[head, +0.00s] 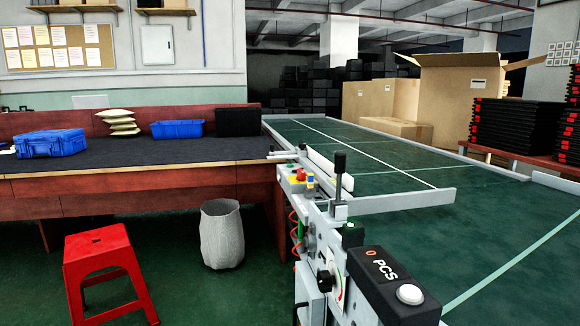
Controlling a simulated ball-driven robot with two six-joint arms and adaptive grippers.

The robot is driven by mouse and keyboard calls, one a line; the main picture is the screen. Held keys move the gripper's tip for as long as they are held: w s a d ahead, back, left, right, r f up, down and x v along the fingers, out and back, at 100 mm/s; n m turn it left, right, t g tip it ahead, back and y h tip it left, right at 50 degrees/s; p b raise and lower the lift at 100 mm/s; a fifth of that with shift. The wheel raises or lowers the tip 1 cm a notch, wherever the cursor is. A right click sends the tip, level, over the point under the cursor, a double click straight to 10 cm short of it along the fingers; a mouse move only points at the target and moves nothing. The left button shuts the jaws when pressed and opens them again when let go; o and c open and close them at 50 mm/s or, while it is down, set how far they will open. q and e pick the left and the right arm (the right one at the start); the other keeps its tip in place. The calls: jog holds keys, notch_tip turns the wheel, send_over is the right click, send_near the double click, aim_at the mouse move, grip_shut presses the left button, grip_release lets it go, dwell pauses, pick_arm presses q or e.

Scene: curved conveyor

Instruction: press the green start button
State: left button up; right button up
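A small green button-like part (352,228) sits on top of a dark block on the near side frame of the conveyor (400,203). Just in front of it is a black counter box (385,280) reading "0 PCS", with a round white knob or button (410,294). I cannot read any label on the green part. Neither of my grippers is in view.
A black post (340,162) rises from the frame beside the green part. A red stool (100,262) and a grey waste bin (222,235) stand on the green floor. Cardboard boxes (458,95) stand behind the belt.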

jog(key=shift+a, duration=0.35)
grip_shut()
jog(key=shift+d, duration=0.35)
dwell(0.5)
